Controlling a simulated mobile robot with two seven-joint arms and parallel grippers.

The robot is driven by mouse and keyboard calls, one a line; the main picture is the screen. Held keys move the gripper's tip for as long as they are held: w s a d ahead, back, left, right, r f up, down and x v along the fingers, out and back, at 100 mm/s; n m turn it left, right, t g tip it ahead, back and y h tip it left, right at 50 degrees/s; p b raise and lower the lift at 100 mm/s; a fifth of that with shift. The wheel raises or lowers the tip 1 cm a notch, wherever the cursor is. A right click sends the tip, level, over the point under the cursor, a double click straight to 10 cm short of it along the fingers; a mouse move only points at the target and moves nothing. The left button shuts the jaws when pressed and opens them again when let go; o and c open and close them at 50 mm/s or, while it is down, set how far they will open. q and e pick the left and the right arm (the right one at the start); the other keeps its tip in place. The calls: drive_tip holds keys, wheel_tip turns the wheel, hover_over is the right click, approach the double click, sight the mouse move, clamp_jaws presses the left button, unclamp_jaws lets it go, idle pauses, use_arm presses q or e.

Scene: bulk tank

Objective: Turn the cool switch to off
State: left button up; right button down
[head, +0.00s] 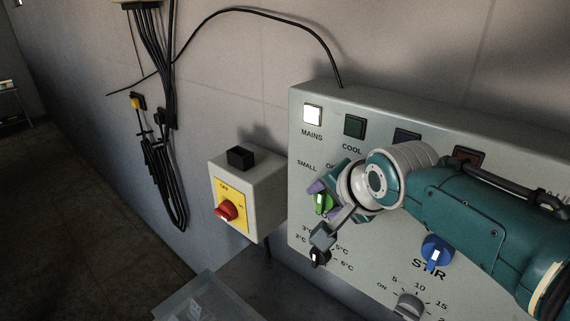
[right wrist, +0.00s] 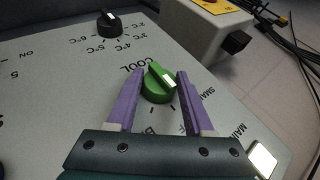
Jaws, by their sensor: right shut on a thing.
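The cool switch is a green knob (head: 323,203) with a white mark, on the grey control panel (head: 300,228). In the right wrist view the green knob (right wrist: 156,88) sits between the two purple fingers of my right gripper (right wrist: 157,78), which is shut on it. Its white mark lies at the lower right end of its bar there, on the side of the SMALL lettering. The fingers and arm partly cover the knob's lettering in the head view. My left gripper is not in view.
The MAINS lamp (head: 313,113) is bright white; the green COOL lamp (head: 354,126) looks dark. A black temperature knob (head: 319,257) is below the cool switch, a blue knob (head: 437,251) to the right. A box with a red rotary switch (head: 226,211) stands left of the panel.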

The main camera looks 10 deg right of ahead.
drive_tip(key=shift+c, duration=1.4)
unclamp_jaws()
drive_tip(key=shift+s+r, duration=0.15)
drive_tip(key=shift+r, duration=0.1)
drive_tip(key=p+v, duration=0.3)
drive_tip(key=v, duration=0.6)
drive_tip(key=shift+s, duration=0.15)
drive_tip(key=shift+r, duration=0.1)
